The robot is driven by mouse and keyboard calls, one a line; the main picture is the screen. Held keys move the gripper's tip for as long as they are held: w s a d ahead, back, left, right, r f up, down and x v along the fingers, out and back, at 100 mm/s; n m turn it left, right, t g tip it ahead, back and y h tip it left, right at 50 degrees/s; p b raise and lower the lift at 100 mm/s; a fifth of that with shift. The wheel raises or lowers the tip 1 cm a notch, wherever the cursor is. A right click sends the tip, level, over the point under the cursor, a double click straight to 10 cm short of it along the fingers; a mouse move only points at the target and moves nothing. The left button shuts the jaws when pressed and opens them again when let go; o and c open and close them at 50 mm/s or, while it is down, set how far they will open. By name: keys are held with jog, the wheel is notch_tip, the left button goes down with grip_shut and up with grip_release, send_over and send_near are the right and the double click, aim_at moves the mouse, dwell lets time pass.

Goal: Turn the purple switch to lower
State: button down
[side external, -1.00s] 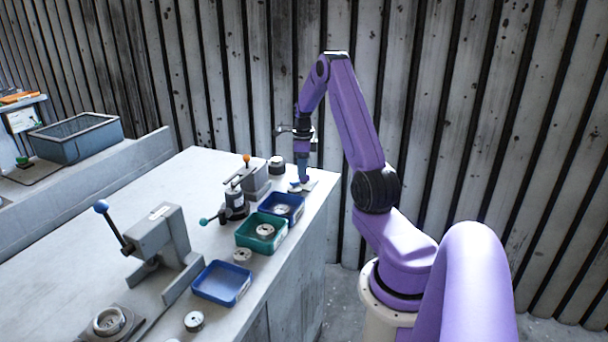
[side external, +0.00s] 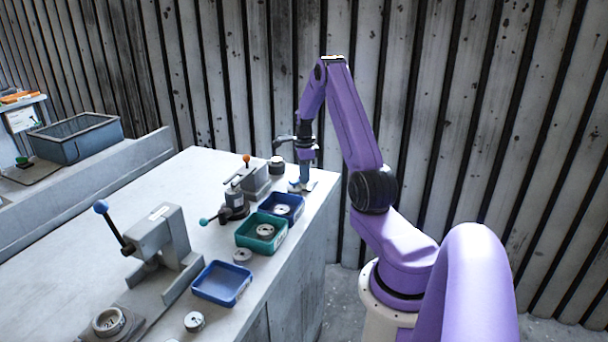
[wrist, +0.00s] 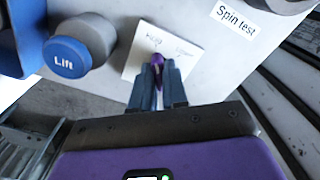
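The purple switch (wrist: 158,60) shows in the wrist view as a small purple lever on a white card. The card (wrist: 147,38) bears two handwritten words; the right one seems to read "lower", the left one is hard to read. The lever's tip points up, between the two words. My gripper (wrist: 159,70) has its two fingers close on either side of the switch and appears shut on it. The fingers hide part of it. In the side view my gripper (side external: 300,184) is down at the far right end of the bench; the switch is too small to make out there.
A blue "Lift" button (wrist: 68,58) stands left of the card. A "Spin test" label (wrist: 235,20) is to its right. On the bench, blue (side external: 222,283) and green (side external: 248,238) trays and an orange-knobbed fixture (side external: 246,172) stand nearby.

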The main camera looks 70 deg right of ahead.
jog(key=shift+m, duration=2.4)
jog(key=shift+m, duration=1)
jog(key=shift+w+r+m, duration=0.1)
jog(key=shift+m, duration=1.3)
